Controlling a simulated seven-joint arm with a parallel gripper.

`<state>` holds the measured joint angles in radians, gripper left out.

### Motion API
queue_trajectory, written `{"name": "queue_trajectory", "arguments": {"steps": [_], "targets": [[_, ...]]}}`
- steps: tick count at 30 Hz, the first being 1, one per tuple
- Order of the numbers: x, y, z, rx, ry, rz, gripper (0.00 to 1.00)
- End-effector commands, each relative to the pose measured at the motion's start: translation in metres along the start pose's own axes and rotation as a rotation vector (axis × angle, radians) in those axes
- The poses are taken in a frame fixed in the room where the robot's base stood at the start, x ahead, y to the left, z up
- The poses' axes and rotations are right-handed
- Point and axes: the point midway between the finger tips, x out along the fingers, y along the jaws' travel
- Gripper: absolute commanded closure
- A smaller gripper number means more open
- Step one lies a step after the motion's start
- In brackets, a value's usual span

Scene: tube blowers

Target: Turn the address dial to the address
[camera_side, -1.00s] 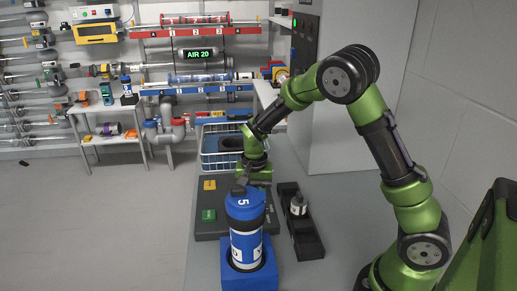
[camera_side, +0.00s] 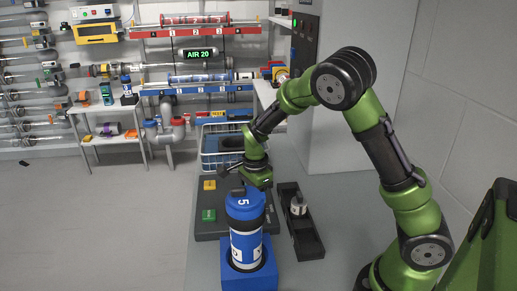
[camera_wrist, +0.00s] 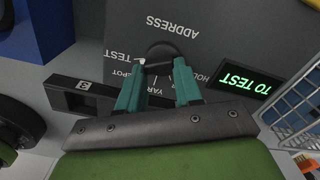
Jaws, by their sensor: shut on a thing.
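The address dial (camera_wrist: 162,50) is a dark round knob on a grey panel (camera_wrist: 225,38), with TEST, DEPOT, YARD and HOLD printed around it. My gripper (camera_wrist: 160,66) is shut on the dial, its teal fingers on either side of the knob. A white mark on the knob points toward the TEST side; the fingers partly hide it. The green display (camera_wrist: 249,80) beside the dial reads TO TEST. In the side view my gripper (camera_side: 240,188) is low over the panel, behind the blue canister (camera_side: 245,228), which hides the dial.
The canister, marked 5, stands upright in a blue holder (camera_side: 262,277) in front of the panel. A black tray (camera_side: 310,238) with a small bottle (camera_side: 298,204) lies to the right. A wire basket (camera_side: 209,158) stands behind.

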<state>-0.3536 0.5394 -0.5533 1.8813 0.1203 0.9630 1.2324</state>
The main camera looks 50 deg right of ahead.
Motion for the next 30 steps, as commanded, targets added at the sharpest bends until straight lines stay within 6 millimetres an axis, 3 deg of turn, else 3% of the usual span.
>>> {"name": "queue_trajectory", "arguments": {"steps": [9,25,26,30], "targets": [[-0.0014,0.0006,0.0006,0.120,-0.002,0.000,0.96],[-0.0015,0.0007,0.0007,0.144,-0.003,0.000,0.96],[-0.0015,0.0007,0.0007,0.145,-0.003,0.000,0.62],[-0.0010,0.0007,0.0007,0.143,-0.002,0.000,0.41]]}}
